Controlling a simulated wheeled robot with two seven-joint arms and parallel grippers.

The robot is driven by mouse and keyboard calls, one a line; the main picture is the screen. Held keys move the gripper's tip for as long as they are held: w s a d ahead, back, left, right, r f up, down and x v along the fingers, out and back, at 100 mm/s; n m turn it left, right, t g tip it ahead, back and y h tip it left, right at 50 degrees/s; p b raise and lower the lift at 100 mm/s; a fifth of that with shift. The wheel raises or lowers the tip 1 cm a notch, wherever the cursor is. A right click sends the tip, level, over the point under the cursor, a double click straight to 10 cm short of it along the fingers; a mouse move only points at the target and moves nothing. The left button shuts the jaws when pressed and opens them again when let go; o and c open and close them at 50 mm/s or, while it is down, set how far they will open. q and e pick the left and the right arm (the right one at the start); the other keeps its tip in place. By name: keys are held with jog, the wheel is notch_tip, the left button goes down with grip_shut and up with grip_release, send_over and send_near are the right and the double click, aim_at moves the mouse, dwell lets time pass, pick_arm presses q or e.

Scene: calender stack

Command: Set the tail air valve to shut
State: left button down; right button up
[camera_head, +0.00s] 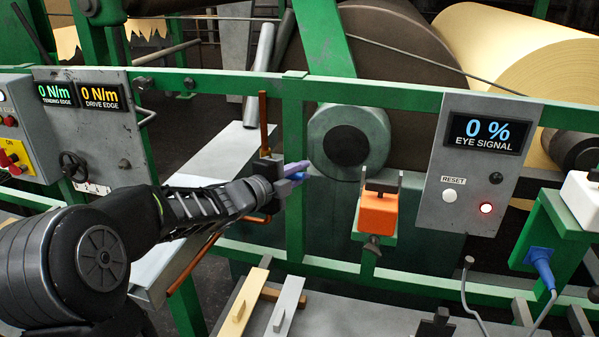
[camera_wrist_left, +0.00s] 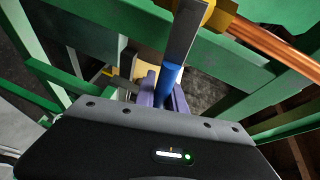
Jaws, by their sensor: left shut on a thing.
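My left gripper (camera_head: 290,178) is at the copper pipe (camera_head: 263,122) beside a green upright. Its purple fingers (camera_wrist_left: 164,92) are closed around the blue sleeve of the tail air valve's lever (camera_wrist_left: 168,76). The lever's bare grey part runs up to the brass valve body (camera_wrist_left: 217,14) in the left wrist view. There the lever looks set crosswise to the copper pipe (camera_wrist_left: 280,44). In the head view the gripper hides most of the valve. My right gripper is out of view.
Green rails and uprights (camera_head: 294,130) stand close around the valve. A grey roll end (camera_head: 347,145) and an orange block (camera_head: 378,212) are to the right. A grey ledge (camera_head: 205,165) lies behind my arm.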

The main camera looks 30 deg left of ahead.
pick_arm(q)
jog(key=shift+f+m+g+y+b, duration=0.3)
jog(key=shift+f+m+b, duration=0.2)
jog(key=shift+f+b, duration=0.2)
jog(key=shift+r, duration=0.1)
jog(key=c, duration=1.4)
grip_release()
jog(key=s, duration=0.2)
jog(key=s+r, duration=0.1)
jog(key=s, duration=0.4)
jog(key=shift+s+a+r, duration=0.2)
jog(key=shift+s+a, duration=0.05)
jog(key=shift+s, duration=0.1)
